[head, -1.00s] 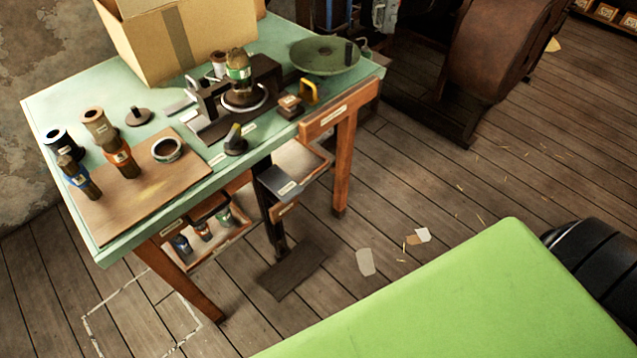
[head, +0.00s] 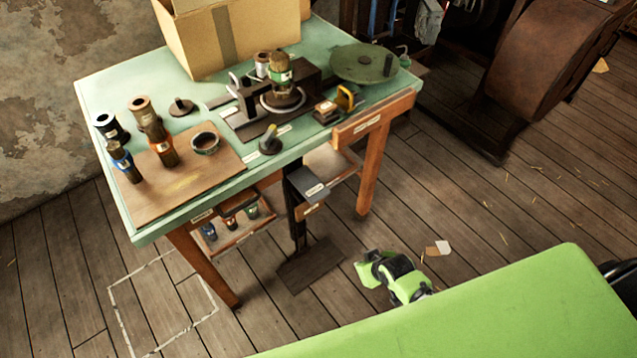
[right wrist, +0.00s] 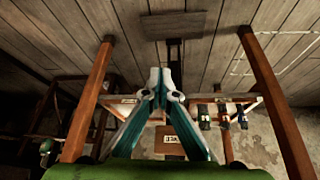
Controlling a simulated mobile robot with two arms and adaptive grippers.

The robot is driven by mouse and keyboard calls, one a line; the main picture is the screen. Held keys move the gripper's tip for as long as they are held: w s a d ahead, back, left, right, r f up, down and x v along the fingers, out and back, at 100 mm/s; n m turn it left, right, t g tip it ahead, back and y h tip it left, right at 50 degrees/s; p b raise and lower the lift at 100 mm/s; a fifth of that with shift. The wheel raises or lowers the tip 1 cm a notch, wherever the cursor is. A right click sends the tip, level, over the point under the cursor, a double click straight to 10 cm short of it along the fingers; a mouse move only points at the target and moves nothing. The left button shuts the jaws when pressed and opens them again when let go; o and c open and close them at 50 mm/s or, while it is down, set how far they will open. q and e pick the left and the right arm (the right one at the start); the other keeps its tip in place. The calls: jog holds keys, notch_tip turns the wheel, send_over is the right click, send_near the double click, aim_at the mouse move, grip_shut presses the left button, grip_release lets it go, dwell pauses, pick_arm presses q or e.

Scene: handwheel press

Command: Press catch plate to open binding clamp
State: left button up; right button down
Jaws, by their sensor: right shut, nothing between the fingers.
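On the green-topped bench, the clamp (head: 283,98) has a light ring around a jar-like piece with a green band; I cannot tell if it is open. A dark flat plate (head: 311,265) lies on the floor at the foot of a dark upright post (head: 297,215). I cannot tell whether this is the catch plate. The floor plate also shows at the top of the right wrist view (right wrist: 178,25). My right gripper (right wrist: 160,72) is shut and empty, apart from that plate in the picture. My left gripper is not in view.
Bench legs (right wrist: 88,105) stand at both sides in the right wrist view. A cardboard box (head: 235,35) stands on the bench. Floor right of the bench is mostly clear.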

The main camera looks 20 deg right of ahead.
jog(key=w+a+r+t, duration=0.1)
jog(key=w+r, duration=0.2)
jog(key=r, duration=0.7)
jog(key=w+a+r+n+t+y+p, duration=0.1)
jog(key=w+r, duration=0.3)
jog(key=r, duration=0.6)
jog(key=w+a+r+n+t+y+p, duration=0.1)
jog(key=w+a+r, duration=0.2)
jog(key=r, duration=0.7)
jog(key=shift+w+a, duration=0.25)
jog(key=shift+w, duration=0.4)
jog(key=shift+r, duration=0.1)
send_over(312, 188)
jog(key=s+d, duration=0.1)
jog(key=s, duration=0.2)
notch_tip(312, 188, down, 7)
jog(key=shift+w, duration=0.1)
notch_tip(312, 188, down, 2)
jog(key=shift+f+p, duration=0.25)
jog(key=shift+p, duration=0.1)
jog(key=shift+f, duration=0.8)
